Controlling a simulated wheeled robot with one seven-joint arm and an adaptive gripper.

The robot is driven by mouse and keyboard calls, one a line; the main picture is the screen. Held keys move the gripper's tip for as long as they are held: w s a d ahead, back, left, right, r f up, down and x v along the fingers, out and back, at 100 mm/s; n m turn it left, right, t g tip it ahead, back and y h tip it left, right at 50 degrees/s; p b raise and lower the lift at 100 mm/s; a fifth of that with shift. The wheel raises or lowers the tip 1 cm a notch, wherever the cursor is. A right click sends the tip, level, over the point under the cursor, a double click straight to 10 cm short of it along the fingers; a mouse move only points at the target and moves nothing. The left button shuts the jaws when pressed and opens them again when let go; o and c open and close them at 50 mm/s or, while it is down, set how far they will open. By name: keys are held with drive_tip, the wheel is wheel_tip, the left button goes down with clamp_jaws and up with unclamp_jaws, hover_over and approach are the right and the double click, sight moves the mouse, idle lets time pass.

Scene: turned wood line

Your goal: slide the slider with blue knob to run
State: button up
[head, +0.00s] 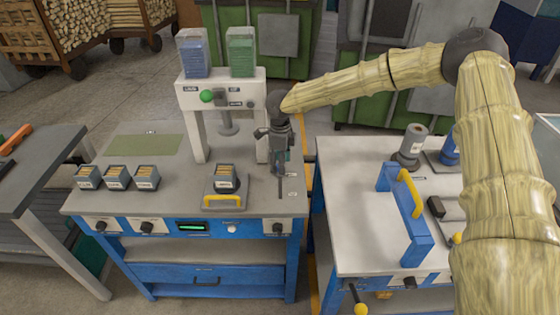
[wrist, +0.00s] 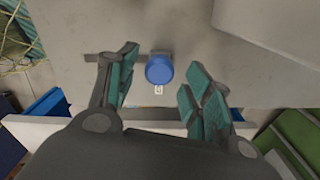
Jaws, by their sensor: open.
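In the wrist view the round blue knob (wrist: 159,69) of the slider stands between the two teal finger pads, apart from both. My gripper (wrist: 152,88) is open around it. A small white label (wrist: 158,90) lies beside the knob, too small to read. In the head view my gripper (head: 279,165) points down over the right part of the left workbench and hides the knob. The slider's dark slot (head: 280,188) shows just below the gripper, with small white labels (head: 292,193) along its right side that I cannot read.
A white press-like frame (head: 222,88) with blue and green bins stands just left of my gripper. A grey tray (head: 210,187) with a yellow handle holds a small box nearby. Several boxes (head: 117,178) stand at left. The right bench (head: 345,158) carries a blue frame (head: 400,222).

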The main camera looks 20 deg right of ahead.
drive_tip(key=shift+f, duration=0.35)
drive_tip(key=shift+c, duration=0.2)
